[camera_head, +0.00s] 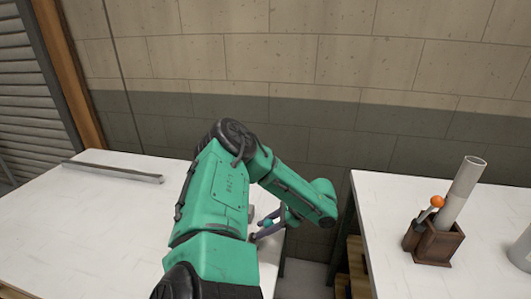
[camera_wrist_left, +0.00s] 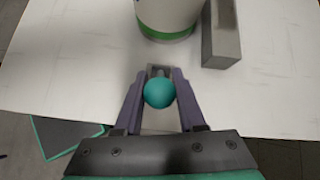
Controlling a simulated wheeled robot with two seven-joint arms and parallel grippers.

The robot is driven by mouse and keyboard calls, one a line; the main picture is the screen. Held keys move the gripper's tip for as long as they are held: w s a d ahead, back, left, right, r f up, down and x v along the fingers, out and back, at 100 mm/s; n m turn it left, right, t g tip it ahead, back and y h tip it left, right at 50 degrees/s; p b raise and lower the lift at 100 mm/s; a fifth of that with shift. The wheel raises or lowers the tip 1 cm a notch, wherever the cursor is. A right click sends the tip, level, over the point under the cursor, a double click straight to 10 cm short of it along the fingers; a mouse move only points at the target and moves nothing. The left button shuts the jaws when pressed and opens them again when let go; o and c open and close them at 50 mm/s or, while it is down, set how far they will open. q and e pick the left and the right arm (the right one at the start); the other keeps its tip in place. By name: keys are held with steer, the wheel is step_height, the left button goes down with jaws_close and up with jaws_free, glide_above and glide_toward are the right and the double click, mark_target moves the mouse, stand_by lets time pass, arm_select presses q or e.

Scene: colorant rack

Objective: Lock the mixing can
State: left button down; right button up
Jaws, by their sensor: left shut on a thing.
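My left gripper (camera_wrist_left: 160,88) is shut on a teal ball-shaped knob (camera_wrist_left: 159,93), which sits between its two purple fingers. A pale can with a green band (camera_wrist_left: 166,20), apparently the mixing can, stands just beyond the fingertips at the top of the left wrist view, and only its lower part shows. A grey upright block (camera_wrist_left: 221,35) is beside the can on its right. Whether the knob joins the can or block is unclear. In the head view my left gripper (camera_head: 267,228) is at the right edge of the left table, and my arm mostly hides the can there.
The left white table (camera_head: 75,225) carries a long metal bar (camera_head: 112,172) at its back. A gap separates it from the right table (camera_head: 390,195). There stand a brown holder (camera_head: 433,243) with a white tube (camera_head: 463,192) and an orange-topped stick (camera_head: 437,201), and a pale container (camera_head: 523,250).

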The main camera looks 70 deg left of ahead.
arm_select(q)
steer(key=c, duration=0.5)
jaws_free()
steer(key=shift+w, duration=0.1)
steer(key=shift+c, duration=0.2)
steer(key=shift+w+d+r, duration=0.15)
steer(key=shift+w+r, duration=0.05)
steer(key=shift+w, duration=0.05)
steer(key=b+v, duration=0.4)
steer(key=v, duration=0.9)
steer(key=shift+w+r, duration=0.25)
steer(key=shift+d, duration=0.1)
